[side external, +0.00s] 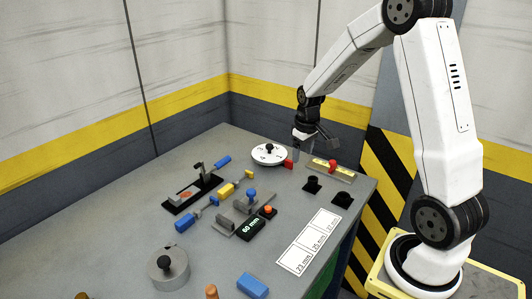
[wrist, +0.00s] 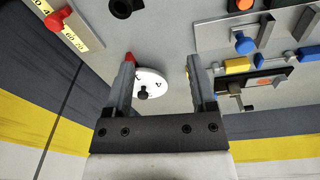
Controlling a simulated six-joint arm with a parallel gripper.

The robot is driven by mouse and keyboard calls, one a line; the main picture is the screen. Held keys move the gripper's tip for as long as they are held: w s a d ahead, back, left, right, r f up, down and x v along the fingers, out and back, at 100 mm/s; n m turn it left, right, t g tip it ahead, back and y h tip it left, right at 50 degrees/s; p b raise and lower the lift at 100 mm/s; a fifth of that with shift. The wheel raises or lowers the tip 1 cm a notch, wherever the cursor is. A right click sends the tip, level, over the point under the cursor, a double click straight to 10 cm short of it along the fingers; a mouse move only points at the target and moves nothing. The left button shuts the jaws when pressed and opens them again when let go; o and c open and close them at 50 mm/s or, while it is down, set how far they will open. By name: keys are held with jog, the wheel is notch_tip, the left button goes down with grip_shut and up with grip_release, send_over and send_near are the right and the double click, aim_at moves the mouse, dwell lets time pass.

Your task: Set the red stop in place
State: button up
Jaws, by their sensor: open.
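My gripper (side external: 302,146) is open and empty, low over the far right of the table beside the white round dial (side external: 269,160). In the wrist view its two fingers stand apart (wrist: 161,62), with the dial (wrist: 151,80) showing between them. A small red block (side external: 288,164) sits at the dial's right edge; in the wrist view its red top (wrist: 129,56) shows just past the left fingertip, partly hidden. A red knob (side external: 332,165) sits on a yellow scale (side external: 318,167); it also shows in the wrist view (wrist: 57,19). I cannot tell which red piece is the stop.
Two black cups (side external: 312,184) stand near the right edge by a white card with mm labels (side external: 310,243). A black "60 mm" box (side external: 250,230), a blue-knobbed grey fixture (side external: 246,203) and a black tray (side external: 180,206) fill the middle. A grey cylinder (side external: 168,273) stands in front.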

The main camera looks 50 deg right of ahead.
jog(key=m, duration=0.1)
send_over(333, 161)
notch_tip(333, 161, down, 2)
jog(key=shift+f+g, duration=0.15)
jog(key=shift+g, duration=0.25)
jog(key=shift+f, duration=0.15)
jog(key=shift+f, duration=3.75)
grip_shut()
